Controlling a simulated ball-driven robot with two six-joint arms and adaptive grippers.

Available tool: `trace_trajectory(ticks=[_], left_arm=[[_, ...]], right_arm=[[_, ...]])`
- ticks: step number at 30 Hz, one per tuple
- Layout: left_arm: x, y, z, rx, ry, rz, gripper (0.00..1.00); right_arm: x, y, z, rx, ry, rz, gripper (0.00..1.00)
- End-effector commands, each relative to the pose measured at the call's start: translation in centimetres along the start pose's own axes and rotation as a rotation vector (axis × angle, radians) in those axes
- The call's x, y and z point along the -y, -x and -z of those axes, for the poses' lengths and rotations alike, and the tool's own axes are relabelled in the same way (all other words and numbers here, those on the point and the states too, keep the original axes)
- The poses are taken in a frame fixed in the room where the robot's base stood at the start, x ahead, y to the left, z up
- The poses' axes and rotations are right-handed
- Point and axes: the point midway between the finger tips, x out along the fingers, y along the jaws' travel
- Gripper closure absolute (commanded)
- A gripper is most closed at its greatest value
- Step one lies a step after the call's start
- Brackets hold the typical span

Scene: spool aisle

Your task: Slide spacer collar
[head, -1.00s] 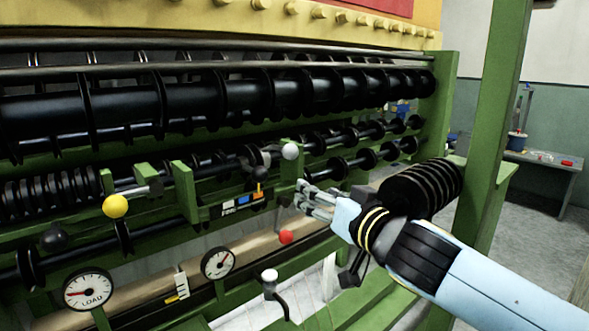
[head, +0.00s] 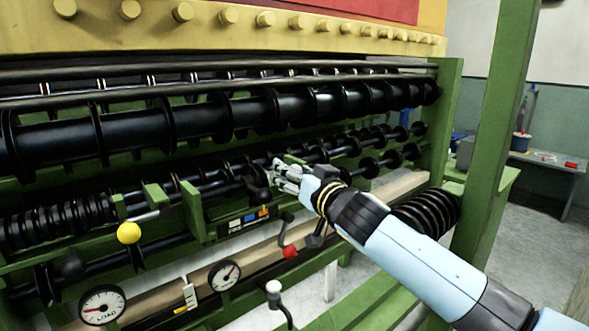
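Several black collars and discs sit along dark shafts in a green frame; I cannot tell which one is the spacer collar. A black disc (head: 256,180) on the middle shaft is right beside my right gripper (head: 276,178). That gripper reaches in from the right, its grey fingertips at the shaft, next to the disc's right side. Whether the fingers touch or grip anything is too small to tell. They hide part of the shaft behind them. My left gripper is out of view.
Below the shaft are a yellow knob (head: 129,233), a red knob (head: 290,252), a white-knobbed lever (head: 274,287) and two dials, one marked LOAD (head: 102,305). A green post (head: 505,140) stands at the right. Open floor lies beyond it.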

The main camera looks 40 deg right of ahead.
Motion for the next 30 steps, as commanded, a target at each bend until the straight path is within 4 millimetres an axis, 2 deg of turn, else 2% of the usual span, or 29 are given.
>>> trace_trajectory(ticks=[6,18,27,30], left_arm=[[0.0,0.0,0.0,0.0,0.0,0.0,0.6],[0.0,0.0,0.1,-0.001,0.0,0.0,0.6],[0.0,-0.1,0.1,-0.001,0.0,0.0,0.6],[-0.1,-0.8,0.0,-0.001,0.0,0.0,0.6]], right_arm=[[0.0,0.0,-0.1,0.0,0.0,0.0,0.47],[0.0,0.0,0.0,0.0,0.0,0.0,0.99],[-0.1,0.0,0.0,0.0,0.0,0.0,1.0],[-1.1,-0.2,-0.1,-0.001,0.005,-0.001,1.0]])
